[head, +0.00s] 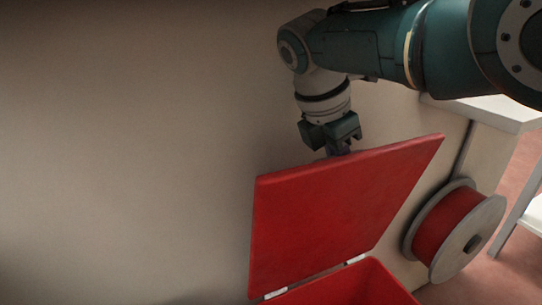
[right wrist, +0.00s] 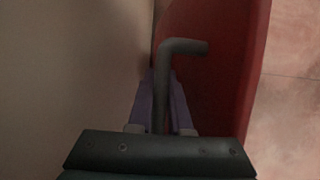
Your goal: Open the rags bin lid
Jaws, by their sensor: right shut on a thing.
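The red rags bin lid (head: 325,220) stands raised, close to upright, on pale hinges at the top of the red bin (head: 350,285). My right gripper (head: 338,150) reaches down behind the lid's upper edge, and its fingertips are hidden by the lid. In the right wrist view, its purple fingers (right wrist: 160,90) are shut on a dark grey bent handle (right wrist: 182,46) beside the red lid (right wrist: 225,60). The handle is hidden in the head view. Only the upper part of the bin shows. My left gripper is not in view.
A beige wall (head: 130,150) stands close behind the lid. A grey spool with a red core (head: 455,230) is right of the bin. A white table top (head: 490,110) is at the right, above reddish floor (head: 515,250).

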